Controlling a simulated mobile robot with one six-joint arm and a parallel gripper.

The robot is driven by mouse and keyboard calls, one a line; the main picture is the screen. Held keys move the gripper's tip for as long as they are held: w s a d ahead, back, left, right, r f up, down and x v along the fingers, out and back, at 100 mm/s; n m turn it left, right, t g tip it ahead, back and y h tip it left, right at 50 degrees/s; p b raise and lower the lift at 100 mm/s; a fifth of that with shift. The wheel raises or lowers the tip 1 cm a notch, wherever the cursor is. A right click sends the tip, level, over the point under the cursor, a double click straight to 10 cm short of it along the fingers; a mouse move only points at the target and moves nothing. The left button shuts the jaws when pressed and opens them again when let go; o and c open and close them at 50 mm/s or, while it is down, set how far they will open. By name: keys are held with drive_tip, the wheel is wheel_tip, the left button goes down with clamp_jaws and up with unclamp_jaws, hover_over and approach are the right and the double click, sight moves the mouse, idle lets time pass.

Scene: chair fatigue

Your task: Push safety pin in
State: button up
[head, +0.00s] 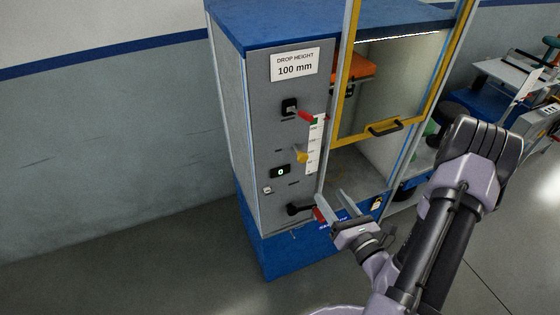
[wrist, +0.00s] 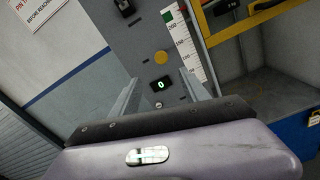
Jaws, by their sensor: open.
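A grey and blue test cabinet (head: 262,160) carries several controls on its front panel. A yellow round knob (head: 300,156) stands out from the panel beside the white scale; it also shows in the wrist view (wrist: 161,57). A red-tipped handle (head: 306,115) is higher up. My gripper (head: 328,194) is open and empty in front of the lower panel. In the wrist view its fingers (wrist: 158,78) point toward the panel, with the knob just beyond and between them.
A small display (head: 281,171) reads 0. A black lever (head: 298,209) is low on the panel, close to my gripper. A yellow-framed guard door (head: 386,128) with a black handle is to the right. Floor at the left is clear.

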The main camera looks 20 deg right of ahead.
sight(304, 159)
drive_tip(key=w, duration=1.6)
drive_tip(key=shift+w+a+b, duration=0.1)
drive_tip(key=shift+w+b, duration=0.2)
drive_tip(key=shift+b, duration=0.1)
clamp_jaws()
